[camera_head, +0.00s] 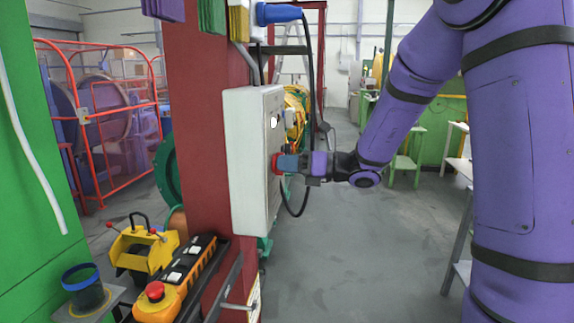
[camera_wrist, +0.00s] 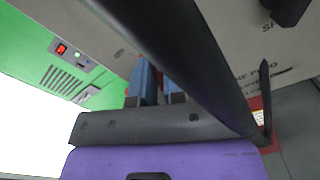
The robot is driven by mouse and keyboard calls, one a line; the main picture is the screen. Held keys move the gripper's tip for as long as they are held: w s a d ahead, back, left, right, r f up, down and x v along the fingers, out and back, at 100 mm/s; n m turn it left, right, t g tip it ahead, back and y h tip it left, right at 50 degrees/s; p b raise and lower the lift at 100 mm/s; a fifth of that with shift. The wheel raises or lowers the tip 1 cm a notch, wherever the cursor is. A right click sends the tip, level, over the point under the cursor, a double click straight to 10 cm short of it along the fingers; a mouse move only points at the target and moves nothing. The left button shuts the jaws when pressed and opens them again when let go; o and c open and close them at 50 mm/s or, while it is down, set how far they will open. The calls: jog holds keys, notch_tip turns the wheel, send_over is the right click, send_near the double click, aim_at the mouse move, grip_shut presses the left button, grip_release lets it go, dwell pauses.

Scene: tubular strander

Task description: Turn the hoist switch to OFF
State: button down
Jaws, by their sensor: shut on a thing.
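A white control box (camera_head: 252,160) is mounted on the red column in the head view. A red switch (camera_head: 275,164) sits on its right-hand face, and I take it to be the hoist switch. My gripper (camera_head: 283,163) reaches in from the right and is shut on this switch. The fingers hide most of it, so I cannot tell its position. In the wrist view the blue fingers of my gripper (camera_wrist: 157,84) are close against the pale panel of the box (camera_wrist: 225,55). Part of its lettering shows, but a dark bar covers much of the view.
The red column (camera_head: 195,130) stands behind the box. An orange pendant with a red button (camera_head: 155,292) and a yellow device (camera_head: 145,248) lie at lower left. A black cable (camera_head: 308,100) hangs beyond the box. The grey floor (camera_head: 350,260) to the right is clear.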

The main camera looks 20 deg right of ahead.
jog(key=shift+s+n, duration=0.1)
jog(key=shift+n, duration=7)
jog(key=shift+f+n, duration=0.1)
jog(key=shift+n, duration=0.2)
jog(key=c, duration=1.2)
grip_release()
jog(key=v, duration=1)
jog(key=shift+s+d, duration=0.2)
jog(key=shift+d, duration=0.15)
